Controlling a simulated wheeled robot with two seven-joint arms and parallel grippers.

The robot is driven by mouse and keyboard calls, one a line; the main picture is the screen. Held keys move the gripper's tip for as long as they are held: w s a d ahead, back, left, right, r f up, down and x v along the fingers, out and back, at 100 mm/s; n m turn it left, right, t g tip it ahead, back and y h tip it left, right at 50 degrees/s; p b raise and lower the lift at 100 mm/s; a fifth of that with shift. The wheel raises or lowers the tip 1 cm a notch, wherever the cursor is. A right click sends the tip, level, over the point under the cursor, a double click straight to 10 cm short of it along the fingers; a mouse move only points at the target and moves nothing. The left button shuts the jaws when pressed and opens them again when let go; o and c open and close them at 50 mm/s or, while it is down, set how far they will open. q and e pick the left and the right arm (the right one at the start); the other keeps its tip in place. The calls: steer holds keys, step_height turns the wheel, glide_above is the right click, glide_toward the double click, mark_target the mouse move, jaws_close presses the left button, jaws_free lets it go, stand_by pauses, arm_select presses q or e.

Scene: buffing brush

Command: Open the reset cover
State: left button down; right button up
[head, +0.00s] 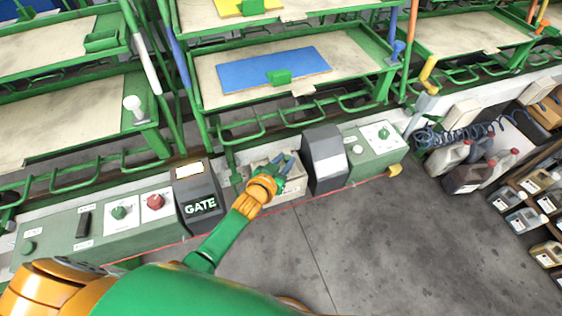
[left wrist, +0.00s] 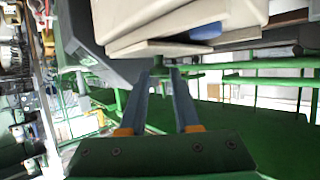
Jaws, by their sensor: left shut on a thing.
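A cream box (head: 289,192) stands on the control row between the dark GATE box (head: 199,208) and a dark-and-grey box (head: 325,158). No reset label can be read, but this cream box appears to carry the reset cover. My left gripper (head: 284,163) is over it and hides much of its top. In the left wrist view the cream cover (left wrist: 180,22) fills the top, with stacked edges. The two fingers (left wrist: 162,74) reach its lower edge with a narrow gap between them, shut on it. The exact contact is hard to see. My right gripper is not in view.
Left of the GATE box, a green panel holds a red button (head: 154,202) and a green knob (head: 120,212). Another green panel (head: 375,150) stands to the right. Green racks with trays (head: 220,90) rise behind. Jugs (head: 468,178) stand at right. The front floor (head: 400,250) is clear.

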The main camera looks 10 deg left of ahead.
arm_select(q)
steer(key=c, duration=0.6)
jaws_free()
steer(key=shift+s+a+r, duration=0.1)
steer(key=shift+s, duration=0.15)
steer(key=p+v, duration=0.1)
steer(key=v, duration=0.5)
steer(key=shift+s+p, duration=0.2)
steer(key=shift+p, duration=0.1)
steer(key=shift+r, duration=0.1)
